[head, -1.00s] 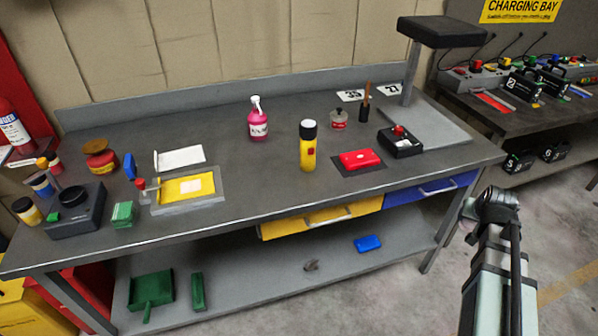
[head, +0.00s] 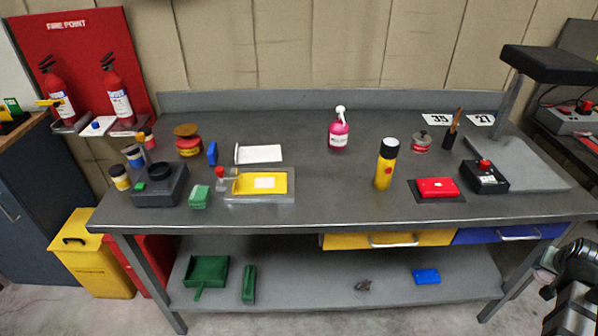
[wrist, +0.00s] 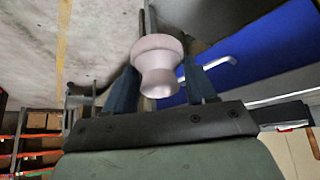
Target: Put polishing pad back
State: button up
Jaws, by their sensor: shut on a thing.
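My gripper (wrist: 163,84) is shut on a pale pinkish, waisted knob (wrist: 157,58), seen close in the wrist view between the two dark blue fingers. The knob looks like the handle of the polishing pad, but no pad face shows, so I cannot be sure. In the head view my gripper (head: 550,274) is at the lower right edge, in front of the workbench's right end and below its top. What it holds is hardly visible there. The workbench (head: 330,190) has a grey top, and a blue drawer (head: 510,234) also fills the wrist view's right side (wrist: 260,68).
On the bench stand a yellow spray can (head: 386,168), a pink bottle (head: 339,135), a red box (head: 437,187), a black box with a red button (head: 484,178) and a yellow plate (head: 258,184). The lower shelf (head: 320,285) holds green and blue items. The bench's middle is clear.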

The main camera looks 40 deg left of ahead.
jog(key=w+a+r+n+y, duration=0.1)
jog(key=a+r, duration=0.3)
jog(key=a, duration=0.6)
jog(key=w+a+r+n+y, duration=0.1)
jog(key=w+a+r+n, duration=0.2)
jog(key=a, duration=0.8)
jog(key=w+a+r+n+g+y, duration=0.1)
jog(key=a+r, duration=0.4)
jog(key=a, duration=0.5)
jog(key=shift+w+a+n+y, duration=0.15)
jog(key=shift+w+n+y, duration=0.15)
jog(key=shift+w+n, duration=0.5)
jog(key=s+a+r+n+g+y, duration=0.15)
jog(key=a+r, duration=0.25)
jog(key=a, duration=0.7)
jog(key=s+a+r+n, duration=0.2)
jog(key=a+r, duration=0.1)
jog(key=a, duration=0.8)
jog(key=s+a+r+n+g+y, duration=0.15)
jog(key=a+r, duration=0.25)
jog(key=a, duration=0.8)
jog(key=s+a+f+n, duration=0.1)
jog(key=s+a+f, duration=0.3)
jog(key=s+a, duration=0.25)
jog(key=s+a+f, duration=0.3)
jog(key=s+a, duration=0.2)
jog(key=s, duration=0.3)
jog(key=shift+h, duration=0.4)
notch_tip(320, 180, down, 10)
jog(key=shift+r, duration=0.15)
